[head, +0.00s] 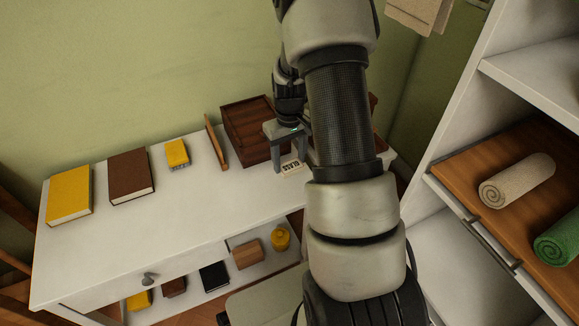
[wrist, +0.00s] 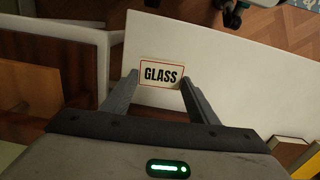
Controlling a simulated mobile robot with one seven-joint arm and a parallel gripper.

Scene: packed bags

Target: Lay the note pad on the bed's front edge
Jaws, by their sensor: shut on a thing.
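My gripper (head: 291,166) is low over the right part of the white desk, shut on a small pale card marked GLASS (head: 292,168). In the wrist view the card (wrist: 161,74) has a red border and sits between the two fingertips (wrist: 159,78). I cannot tell whether it touches the desk top. No thing is clearly a note pad. A small yellow block (head: 177,153) on the desk, away from my gripper, might be one. No bed is recognisable in either view.
The white desk (head: 190,225) also bears a yellow book (head: 69,194), a brown book (head: 131,174), an upright wooden board (head: 216,141) and a dark wooden box (head: 247,130). Its lower shelf holds several items. White shelving with rolled towels (head: 517,181) stands at right.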

